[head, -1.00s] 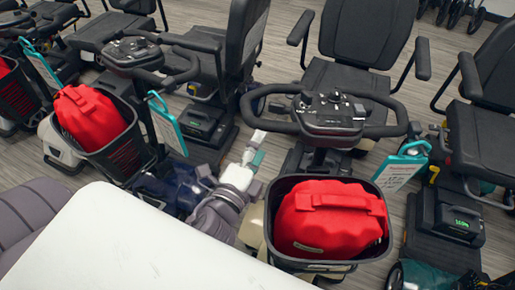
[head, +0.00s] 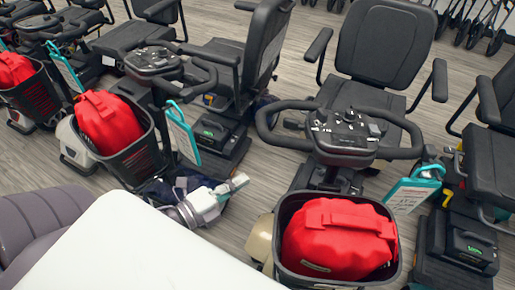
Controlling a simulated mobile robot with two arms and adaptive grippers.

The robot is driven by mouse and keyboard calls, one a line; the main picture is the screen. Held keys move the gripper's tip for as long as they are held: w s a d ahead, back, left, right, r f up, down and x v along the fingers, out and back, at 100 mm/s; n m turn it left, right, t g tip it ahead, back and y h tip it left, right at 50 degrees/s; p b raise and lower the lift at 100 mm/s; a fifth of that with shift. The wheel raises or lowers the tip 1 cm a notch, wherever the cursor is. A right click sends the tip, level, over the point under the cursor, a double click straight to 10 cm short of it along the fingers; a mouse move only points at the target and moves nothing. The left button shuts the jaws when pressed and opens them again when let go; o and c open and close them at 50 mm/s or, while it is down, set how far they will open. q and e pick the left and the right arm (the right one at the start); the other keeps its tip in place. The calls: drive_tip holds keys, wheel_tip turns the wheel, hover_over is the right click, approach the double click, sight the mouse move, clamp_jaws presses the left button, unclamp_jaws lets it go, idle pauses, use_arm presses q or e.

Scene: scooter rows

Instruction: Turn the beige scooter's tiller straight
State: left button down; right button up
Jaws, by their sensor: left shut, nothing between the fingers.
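The beige scooter stands at the right of the head view, its beige body (head: 260,240) partly hidden behind its black basket (head: 279,225). Its tiller (head: 340,135) has a black console and a looped handlebar, whose right end sits slightly lower in the picture than its left end. A red bag (head: 338,240) fills the basket. My left gripper (head: 238,183) is shut and empty, to the left of the basket and below the handlebar's left end in the picture, apart from both. My right gripper is not in view.
Another scooter with a red bag (head: 108,122) in its basket stands to the left, a teal-framed tag (head: 182,130) beside it. Another tag (head: 412,190) hangs right of the beige scooter, close to a neighbouring scooter (head: 460,245). Grey floor shows between the rows.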

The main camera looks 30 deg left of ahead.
use_arm(q)
drive_tip(key=s+a+r+m+h, duration=0.2)
drive_tip(key=s+a+h, duration=0.1)
drive_tip(key=a, duration=0.1)
drive_tip(key=p, duration=0.2)
approach(269, 143)
drive_tip(key=shift+g, duration=0.3)
drive_tip(key=x, duration=0.5)
drive_tip(key=shift+d+r, duration=0.25)
drive_tip(key=shift+d, duration=0.3)
drive_tip(key=shift+w+a, duration=0.2)
drive_tip(key=shift+w, duration=0.35)
drive_tip(key=shift+w, duration=0.1)
